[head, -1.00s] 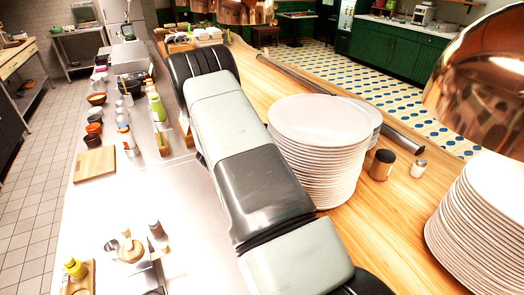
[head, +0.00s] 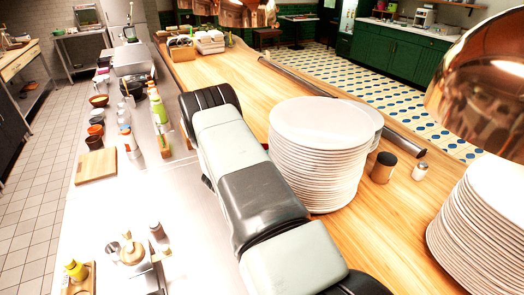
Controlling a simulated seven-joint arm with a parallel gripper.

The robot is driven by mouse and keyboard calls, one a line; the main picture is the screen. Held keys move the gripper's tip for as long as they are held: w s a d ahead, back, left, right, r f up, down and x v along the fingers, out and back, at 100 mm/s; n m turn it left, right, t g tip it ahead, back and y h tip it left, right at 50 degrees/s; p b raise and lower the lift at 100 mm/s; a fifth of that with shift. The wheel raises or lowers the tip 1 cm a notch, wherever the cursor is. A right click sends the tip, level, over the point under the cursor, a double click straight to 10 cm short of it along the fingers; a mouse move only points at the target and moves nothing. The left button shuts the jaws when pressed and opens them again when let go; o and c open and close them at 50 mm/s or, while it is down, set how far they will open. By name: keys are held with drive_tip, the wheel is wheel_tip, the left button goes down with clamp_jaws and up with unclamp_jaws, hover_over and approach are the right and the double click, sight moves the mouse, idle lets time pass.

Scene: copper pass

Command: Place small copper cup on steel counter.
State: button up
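The steel counter (head: 185,215) runs along the left of the wooden pass and has a wide bare stretch in front. I cannot make out a small copper cup for certain; several small bowls and pots (head: 96,130) stand along the counter's left edge, some reddish brown. My arm crosses the middle of the view, over the seam between counter and wood. My gripper is not in view, so whether it holds anything does not show.
Tall plate stacks stand on the wooden pass (head: 245,75), one mid-view (head: 318,150) and one at right (head: 490,225). Jars (head: 382,167) stand between them. A copper lamp (head: 485,85) hangs at right. A cutting board (head: 96,164) and bottles (head: 158,108) line the counter.

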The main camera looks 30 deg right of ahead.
drive_tip(key=o, duration=0.4)
drive_tip(key=shift+o, duration=0.2)
